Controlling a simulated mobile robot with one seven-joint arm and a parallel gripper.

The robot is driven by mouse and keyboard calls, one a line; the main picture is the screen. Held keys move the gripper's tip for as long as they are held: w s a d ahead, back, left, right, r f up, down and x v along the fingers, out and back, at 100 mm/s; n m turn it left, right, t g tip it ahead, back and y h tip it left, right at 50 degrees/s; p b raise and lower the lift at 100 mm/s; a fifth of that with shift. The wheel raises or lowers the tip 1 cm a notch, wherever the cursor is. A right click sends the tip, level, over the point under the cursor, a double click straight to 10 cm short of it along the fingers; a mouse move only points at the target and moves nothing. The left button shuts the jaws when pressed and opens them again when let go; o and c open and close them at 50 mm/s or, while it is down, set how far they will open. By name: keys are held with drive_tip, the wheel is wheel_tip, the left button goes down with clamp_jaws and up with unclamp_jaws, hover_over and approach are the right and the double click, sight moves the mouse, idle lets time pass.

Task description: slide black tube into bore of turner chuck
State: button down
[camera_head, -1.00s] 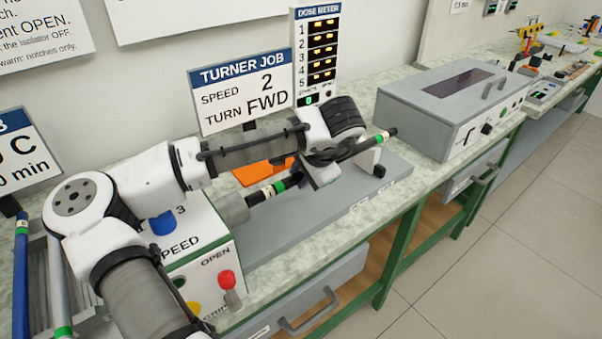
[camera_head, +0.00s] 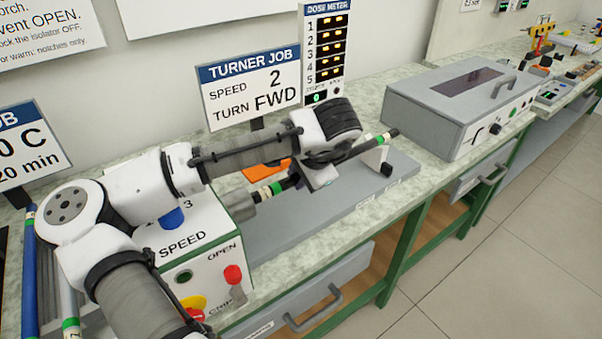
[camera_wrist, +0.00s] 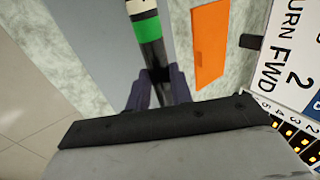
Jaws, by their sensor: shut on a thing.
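The black tube (camera_head: 288,184) has a green and a cream band near each end. It lies roughly level along the turner, its left end at the face of the grey turner chuck (camera_head: 239,206). I cannot tell whether the end is inside the bore. My gripper (camera_wrist: 160,88) is shut on the tube; the wrist view shows both fingers beside the black shaft, with the green and cream bands beyond them. In the head view my wrist partly hides the grip and the tube's middle. The chuck is not in the wrist view.
The turner housing (camera_head: 190,250) has a blue knob (camera_head: 172,218) and a red-knobbed lever (camera_head: 234,276). An orange plate (camera_head: 262,170) lies behind the tube. The TURNER JOB sign (camera_head: 250,88) stands behind my arm. A grey lidded box (camera_head: 450,105) stands to the right.

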sight(285, 182)
drive_tip(key=shift+s+a, duration=0.45)
drive_tip(key=shift+a, duration=0.15)
drive_tip(key=shift+s+a, duration=0.4)
drive_tip(key=shift+a, duration=0.2)
drive_tip(key=c, duration=1.2)
unclamp_jaws()
drive_tip(key=shift+o, duration=0.2)
drive_tip(key=shift+s+r, duration=0.1)
drive_tip(key=v, duration=1.3)
drive_tip(key=shift+s+r, duration=0.2)
drive_tip(key=shift+r, duration=0.05)
drive_tip(key=shift+d+f, duration=0.1)
